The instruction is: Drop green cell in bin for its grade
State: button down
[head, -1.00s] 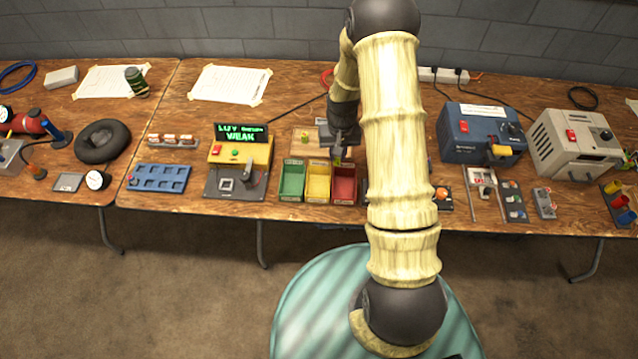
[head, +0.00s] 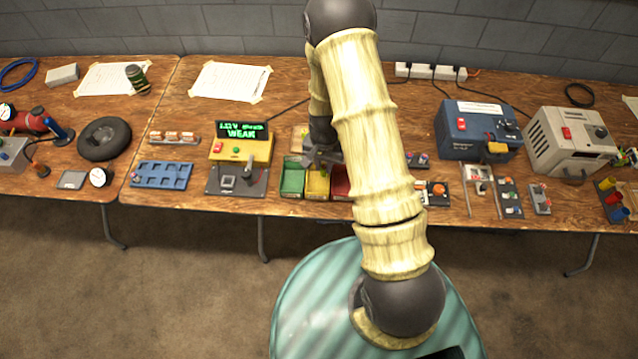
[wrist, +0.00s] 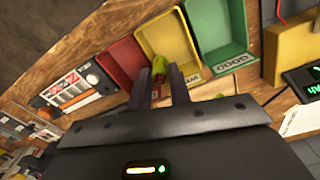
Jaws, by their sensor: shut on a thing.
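My gripper (wrist: 169,82) is shut on the green cell (wrist: 191,78), whose yellow-green body shows beside the fingers in the wrist view. The fingers hide part of the cell. They are over the front of the yellow bin (wrist: 168,37), close to its border with the red bin (wrist: 122,62). The green bin (wrist: 215,25) stands on the other side and its label reads GOOD. In the head view my gripper (head: 320,160) is above the bin row, partly hidden by my arm. The tester (head: 240,148) display reads WEAK, with a blurred line above it.
A blue tray (head: 161,175) with empty pockets lies left of the tester. A blue power unit (head: 477,132) and a beige unit (head: 575,142) stand to the right. Small part holders lie along the right front edge. The wall is close behind the table.

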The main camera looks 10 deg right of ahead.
jog(key=shift+f+b, duration=1.05)
jog(key=shift+f, duration=0.9)
jog(key=c, duration=1.2)
grip_release()
jog(key=shift+r, duration=0.15)
notch_tip(320, 180, up, 17)
jog(key=b, duration=0.1)
jog(key=shift+r, duration=0.1)
